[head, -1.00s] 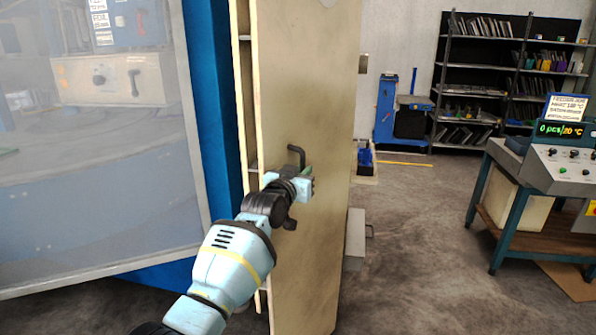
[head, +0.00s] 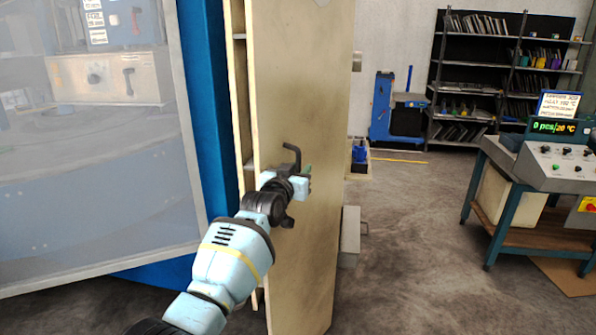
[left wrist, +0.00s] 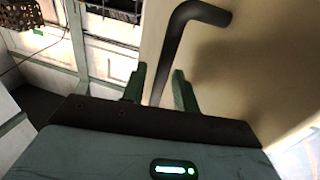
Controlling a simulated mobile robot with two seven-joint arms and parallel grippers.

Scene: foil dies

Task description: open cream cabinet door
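The cream cabinet door (head: 305,110) stands upright in the middle of the head view. It is ajar: a narrow strip of the interior with shelf edges (head: 240,100) shows along its left side. A dark bent handle (head: 292,152) sits on the door, and it also shows in the left wrist view (left wrist: 172,45). My left gripper (head: 300,182) is at the handle. In the left wrist view its two green fingers (left wrist: 159,88) stand on either side of the handle bar, with a visible gap to the left finger. My right gripper is in neither view.
A blue frame with a clear panel (head: 110,170) stands close on the left. A grey box (head: 350,230) is beside the door's lower right. A control bench (head: 530,190) stands at the right, with shelving (head: 490,90) behind. The floor between is clear.

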